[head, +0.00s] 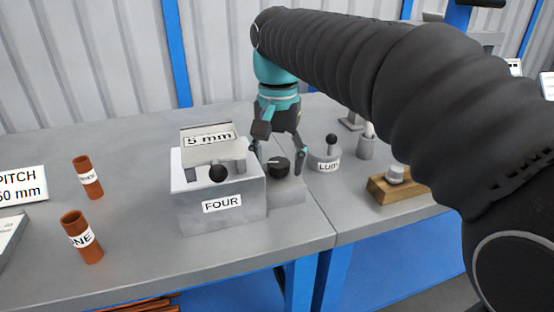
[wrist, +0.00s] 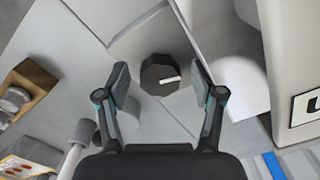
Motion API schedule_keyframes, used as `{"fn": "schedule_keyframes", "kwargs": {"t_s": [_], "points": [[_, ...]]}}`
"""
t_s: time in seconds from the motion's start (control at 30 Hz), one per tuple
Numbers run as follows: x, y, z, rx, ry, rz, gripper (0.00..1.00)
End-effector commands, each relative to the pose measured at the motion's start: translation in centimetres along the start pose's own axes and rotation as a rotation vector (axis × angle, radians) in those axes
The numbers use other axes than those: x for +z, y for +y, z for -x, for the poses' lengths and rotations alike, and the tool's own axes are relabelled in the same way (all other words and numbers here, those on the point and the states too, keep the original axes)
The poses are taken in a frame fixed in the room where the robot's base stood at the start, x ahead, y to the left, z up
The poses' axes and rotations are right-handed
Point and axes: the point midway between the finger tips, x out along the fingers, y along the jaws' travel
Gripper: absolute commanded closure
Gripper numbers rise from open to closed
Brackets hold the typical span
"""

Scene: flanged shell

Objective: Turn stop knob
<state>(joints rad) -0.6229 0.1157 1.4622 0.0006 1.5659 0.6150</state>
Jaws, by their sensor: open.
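The stop knob (head: 278,167) is a black round knob with a pale pointer line. It sits on a grey block (head: 288,192) just right of the grey box labelled FOUR. In the wrist view the knob (wrist: 160,74) lies between and slightly beyond the fingertips, its pale pointer aimed to the right. My gripper (head: 278,150) is open and points down over the knob; it also shows in the wrist view (wrist: 160,82). Both fingers look apart from the knob, with a gap on each side. I cannot tell the exact height of the fingertips.
The FOUR box (head: 222,203) with a black ball (head: 219,173) and a 5 mm plate (head: 208,138) stands close at left. A wooden block (head: 402,187) and brown tubes (head: 84,240) stand farther off.

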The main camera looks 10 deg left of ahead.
Motion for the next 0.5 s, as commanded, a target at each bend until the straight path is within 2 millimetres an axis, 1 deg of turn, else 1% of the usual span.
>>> {"fn": "schedule_keyframes", "kwargs": {"t_s": [0.13, 0.27, 0.37, 0.5], "points": [[0.0, 0.0, 0.2, -0.001, 0.002, 0.0, 0.33], [-0.1, 0.0, 1.3, -0.002, 0.003, 0.0, 0.33], [-0.1, -0.1, 3.0, -0.003, 0.004, 0.0, 0.33], [-0.1, -0.1, 5.7, -0.002, 0.004, 0.0, 0.33]]}}
